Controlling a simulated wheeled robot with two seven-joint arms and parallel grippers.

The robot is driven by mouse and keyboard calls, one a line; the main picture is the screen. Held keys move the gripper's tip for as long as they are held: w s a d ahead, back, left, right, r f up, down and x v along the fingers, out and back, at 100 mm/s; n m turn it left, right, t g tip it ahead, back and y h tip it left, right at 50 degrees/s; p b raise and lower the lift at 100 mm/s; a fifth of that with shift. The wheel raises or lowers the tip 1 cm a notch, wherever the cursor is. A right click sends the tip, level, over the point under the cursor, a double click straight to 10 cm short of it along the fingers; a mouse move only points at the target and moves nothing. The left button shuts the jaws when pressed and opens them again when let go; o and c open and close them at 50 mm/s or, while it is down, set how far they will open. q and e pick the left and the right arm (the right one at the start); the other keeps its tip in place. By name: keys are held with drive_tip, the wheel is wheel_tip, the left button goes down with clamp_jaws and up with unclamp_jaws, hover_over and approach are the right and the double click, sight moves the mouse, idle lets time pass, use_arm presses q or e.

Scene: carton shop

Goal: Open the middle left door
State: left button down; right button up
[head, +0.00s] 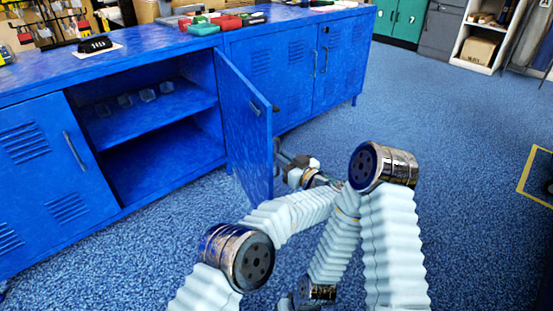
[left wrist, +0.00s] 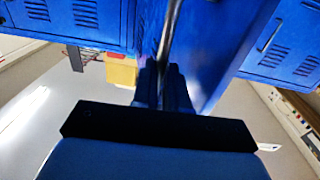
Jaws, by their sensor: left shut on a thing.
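The blue cabinet (head: 35,110) stands along the left with its middle left door (head: 246,125) swung wide open. The door's inner face is toward the head camera; its outer side is mostly hidden. My left gripper (head: 279,152) is beyond the door's free edge, partly hidden by it. In the left wrist view, my left gripper (left wrist: 164,85) is shut on the silver bar handle (left wrist: 171,30) of the door, whose blue panel (left wrist: 212,50) is beside it. My right gripper is not in view.
The open compartment has a shelf (head: 150,115) holding several small clear items. Closed doors (head: 342,60) stand to the right. Tools and red and green boxes (head: 228,21) lie on top. Blue carpet (head: 450,130) is clear to the right.

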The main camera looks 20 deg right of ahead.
use_arm(q)
drive_tip(key=shift+w+a+r, duration=0.1)
drive_tip(key=shift+w+a, duration=0.15)
drive_tip(key=shift+w, duration=0.05)
drive_tip(key=c, duration=1.2)
unclamp_jaws()
drive_tip(key=shift+o, duration=0.2)
drive_tip(key=shift+s+d, duration=0.1)
